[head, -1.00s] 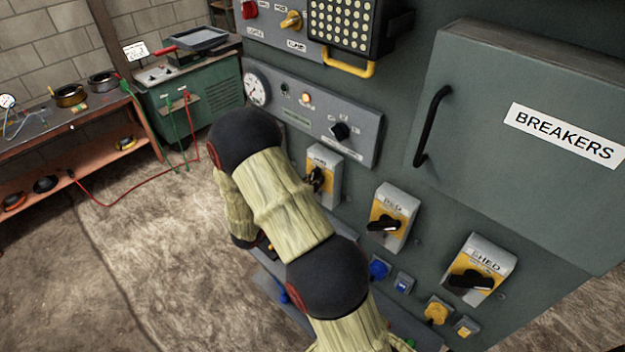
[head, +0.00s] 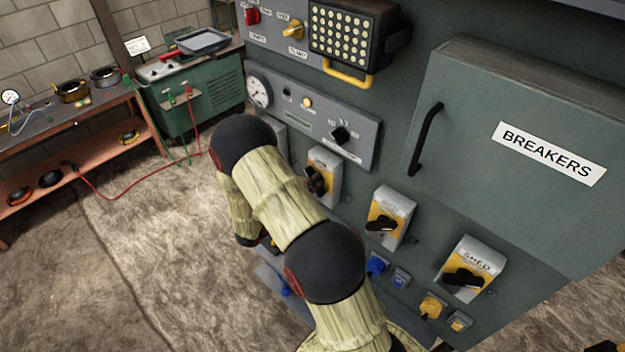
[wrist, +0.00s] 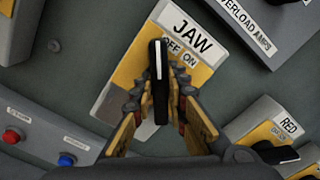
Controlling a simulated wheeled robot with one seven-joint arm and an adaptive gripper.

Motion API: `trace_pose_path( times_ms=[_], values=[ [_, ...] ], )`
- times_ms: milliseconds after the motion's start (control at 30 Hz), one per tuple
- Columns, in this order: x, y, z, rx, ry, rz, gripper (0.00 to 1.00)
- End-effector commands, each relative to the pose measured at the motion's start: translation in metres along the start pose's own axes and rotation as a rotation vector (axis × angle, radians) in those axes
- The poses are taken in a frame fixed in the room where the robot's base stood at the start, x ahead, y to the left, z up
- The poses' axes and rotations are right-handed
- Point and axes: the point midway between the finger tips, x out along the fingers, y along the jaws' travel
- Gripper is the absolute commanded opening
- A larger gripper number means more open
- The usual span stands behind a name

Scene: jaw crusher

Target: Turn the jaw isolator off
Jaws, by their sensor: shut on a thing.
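The jaw isolator (wrist: 130,85) fills the middle of the wrist view, a grey and yellow switch box labelled JAW with OFF and ON marks. Its black handle (wrist: 158,62) stands upright in the picture, its upper end beside the word OFF. My gripper (wrist: 160,98) is shut on this handle, one finger on each side. In the head view my arm hides the gripper and most or all of the jaw isolator.
The RED isolator (wrist: 278,140) is at lower right in the wrist view. A box with red and blue buttons (wrist: 40,140) is at lower left. In the head view the SHED isolator (head: 480,255) and the breakers cabinet (head: 500,110) stand right of my arm. Open floor lies left.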

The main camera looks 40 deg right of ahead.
Motion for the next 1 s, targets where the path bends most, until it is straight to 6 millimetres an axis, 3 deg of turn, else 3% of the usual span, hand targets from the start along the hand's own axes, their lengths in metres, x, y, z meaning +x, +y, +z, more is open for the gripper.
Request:
trace_pose_path(
  times_ms=[333,800,833,1000],
  values=[
    [-0.0001,0.0009,0.0009,-0.108,-0.001,0.001,0.0],
    [-0.0002,0.0013,0.0007,-0.119,-0.002,0.001,0.0],
    [-0.0002,0.0013,0.0007,-0.119,-0.002,0.001,0.16],
    [-0.0001,0.0012,0.0005,-0.119,-0.001,0.001,0.25]
  ],
)
